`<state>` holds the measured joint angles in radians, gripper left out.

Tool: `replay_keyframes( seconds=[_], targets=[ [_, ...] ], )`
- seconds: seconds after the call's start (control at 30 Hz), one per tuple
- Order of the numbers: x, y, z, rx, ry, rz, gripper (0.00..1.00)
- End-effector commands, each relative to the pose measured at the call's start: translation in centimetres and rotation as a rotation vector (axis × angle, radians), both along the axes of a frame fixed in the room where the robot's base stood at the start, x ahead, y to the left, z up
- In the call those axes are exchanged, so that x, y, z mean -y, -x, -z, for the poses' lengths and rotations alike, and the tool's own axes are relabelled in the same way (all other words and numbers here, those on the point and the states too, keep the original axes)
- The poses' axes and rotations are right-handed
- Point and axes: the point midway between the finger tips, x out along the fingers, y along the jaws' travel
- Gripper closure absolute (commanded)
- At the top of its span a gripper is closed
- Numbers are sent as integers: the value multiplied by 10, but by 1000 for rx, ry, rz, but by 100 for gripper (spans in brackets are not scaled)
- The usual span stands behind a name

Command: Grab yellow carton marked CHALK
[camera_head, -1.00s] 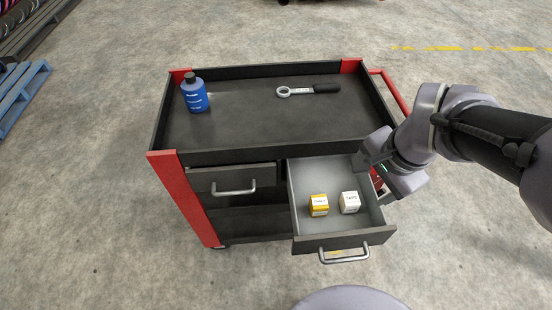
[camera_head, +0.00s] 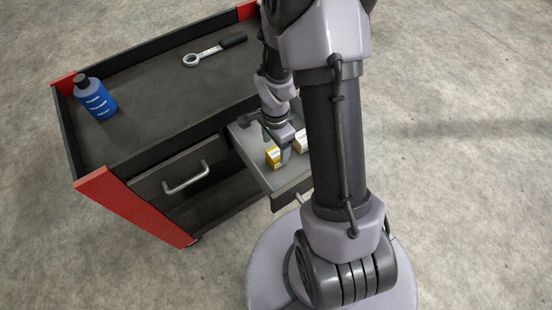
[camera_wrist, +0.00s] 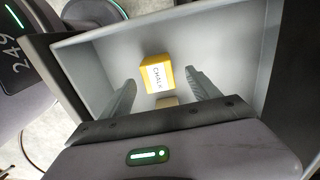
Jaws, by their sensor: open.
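The yellow carton (camera_wrist: 157,73) marked CHALK sits in the open drawer (camera_wrist: 225,40), in the wrist view just ahead of and between my two fingers. My gripper (camera_wrist: 158,92) is open and points down into the drawer. The yellow carton (camera_head: 273,157) also shows in the head view, beside my gripper (camera_head: 284,152) and partly hidden by it. A white carton (camera_head: 301,141) is right of it, partly covered by my arm. A small tan surface (camera_wrist: 167,103) shows low between the fingers in the wrist view; I cannot tell what it is.
The drawer walls (camera_wrist: 95,38) stand close around the gripper. The tool cart's top (camera_head: 150,100) carries a blue bottle (camera_head: 95,97) and a wrench (camera_head: 214,50). A second drawer (camera_head: 180,180) at the left looks shut. Open concrete floor lies around the cart.

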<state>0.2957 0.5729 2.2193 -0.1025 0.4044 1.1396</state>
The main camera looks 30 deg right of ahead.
Motion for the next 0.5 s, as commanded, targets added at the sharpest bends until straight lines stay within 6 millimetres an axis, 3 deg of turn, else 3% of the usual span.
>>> replay_keyframes(
  seconds=[0.3, 0.5],
  targets=[
    [1, 5, 53, -2, -1, 0, 29],
    [2, 4, 52, 1, 0, -1, 29]
  ],
)
